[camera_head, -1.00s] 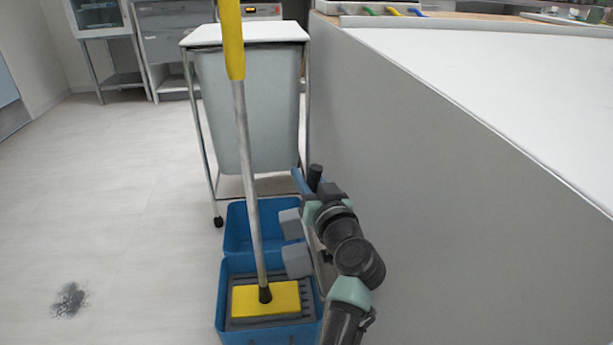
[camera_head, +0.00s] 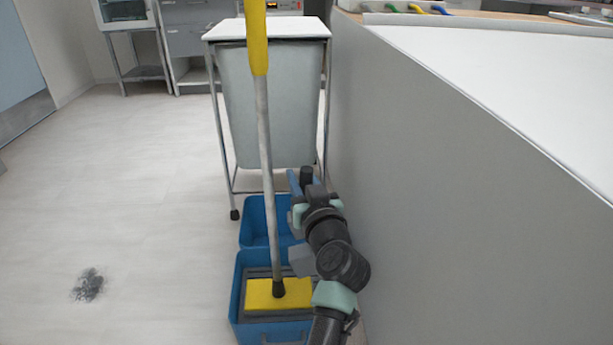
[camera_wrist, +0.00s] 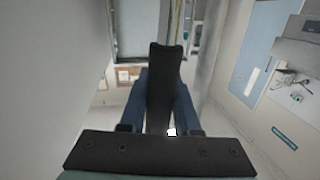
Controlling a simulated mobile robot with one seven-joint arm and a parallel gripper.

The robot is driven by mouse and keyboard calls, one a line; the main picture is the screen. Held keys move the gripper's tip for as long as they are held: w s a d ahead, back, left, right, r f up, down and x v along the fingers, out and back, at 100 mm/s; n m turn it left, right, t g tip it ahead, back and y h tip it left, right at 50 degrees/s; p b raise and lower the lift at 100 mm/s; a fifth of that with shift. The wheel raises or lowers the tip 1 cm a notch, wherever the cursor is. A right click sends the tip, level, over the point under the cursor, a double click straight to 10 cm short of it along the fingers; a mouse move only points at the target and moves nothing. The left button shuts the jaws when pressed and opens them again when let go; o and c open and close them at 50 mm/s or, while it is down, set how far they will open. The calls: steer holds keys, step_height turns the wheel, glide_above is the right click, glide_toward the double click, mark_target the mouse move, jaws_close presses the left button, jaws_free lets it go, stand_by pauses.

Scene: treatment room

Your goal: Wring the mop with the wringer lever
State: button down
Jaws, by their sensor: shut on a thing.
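The mop stands nearly upright, with a yellow upper handle (camera_head: 256,40), a metal pole (camera_head: 266,170) and a yellow head (camera_head: 262,294). Its head rests on the grey slatted wringer (camera_head: 258,272) in the near part of the blue bucket (camera_head: 237,300). My gripper (camera_head: 298,183) is right of the pole, above the bucket's right side. It is shut on the black-gripped wringer lever (camera_head: 307,174). In the wrist view, the blue fingers (camera_wrist: 163,105) close on both sides of the black lever grip (camera_wrist: 165,65). The lever's lower part is mostly hidden by my arm.
A white-topped trolley with a grey bin (camera_head: 270,110) stands just behind the bucket. A long grey counter side (camera_head: 450,200) runs close along my right. Open floor lies to the left, with a dark smudge (camera_head: 88,285). Cabinets (camera_head: 190,45) stand at the back.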

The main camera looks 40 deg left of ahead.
steer(key=c, duration=0.6)
jaws_free()
steer(key=p+v, duration=0.4)
steer(key=v, duration=0.9)
